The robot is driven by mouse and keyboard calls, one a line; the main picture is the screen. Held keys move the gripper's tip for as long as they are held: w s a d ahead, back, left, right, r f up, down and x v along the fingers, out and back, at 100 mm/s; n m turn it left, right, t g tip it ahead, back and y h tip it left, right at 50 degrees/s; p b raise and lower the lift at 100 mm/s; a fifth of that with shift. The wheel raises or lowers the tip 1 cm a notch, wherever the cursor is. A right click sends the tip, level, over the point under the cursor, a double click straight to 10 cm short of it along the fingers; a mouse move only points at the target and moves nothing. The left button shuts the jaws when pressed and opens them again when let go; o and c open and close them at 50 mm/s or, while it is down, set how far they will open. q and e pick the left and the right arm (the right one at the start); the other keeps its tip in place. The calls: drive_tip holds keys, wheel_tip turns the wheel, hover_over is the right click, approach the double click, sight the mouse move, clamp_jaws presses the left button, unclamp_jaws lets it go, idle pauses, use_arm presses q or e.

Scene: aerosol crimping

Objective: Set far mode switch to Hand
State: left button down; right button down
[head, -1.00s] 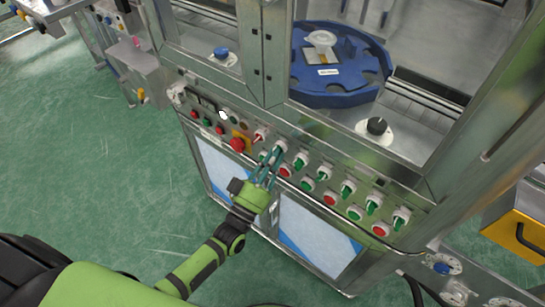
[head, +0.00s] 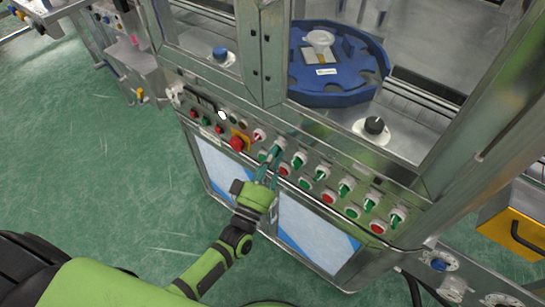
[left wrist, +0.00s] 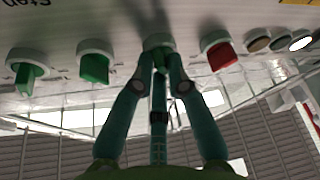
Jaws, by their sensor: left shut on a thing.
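A row of rotary switches with white collars runs along the sloped front panel. One has a red handle (head: 259,136); it also shows in the left wrist view (left wrist: 219,54). To its right is a green-handled switch (head: 279,146), also in the left wrist view (left wrist: 158,41). My left gripper (head: 273,158) is at this green switch, its fingers (left wrist: 160,66) shut on the handle, which they partly hide. More green switches (head: 299,160) continue to the right. I cannot read the labels, so I cannot tell which is the far mode switch. My right gripper is not in view.
Red and green push buttons (head: 304,183) sit below the switches. A red emergency knob on a yellow plate (head: 237,144) is left of the gripper. A blue rotary table (head: 335,95) is behind the panel. Green floor (head: 90,190) lies open at left.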

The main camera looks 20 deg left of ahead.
use_arm(q)
drive_tip(key=c, duration=1.2)
unclamp_jaws()
drive_tip(key=shift+s, duration=0.15)
drive_tip(key=v, duration=1.1)
drive_tip(key=shift+s+a+f, duration=0.1)
drive_tip(key=shift+s+f, duration=0.05)
drive_tip(key=shift+s, duration=0.2)
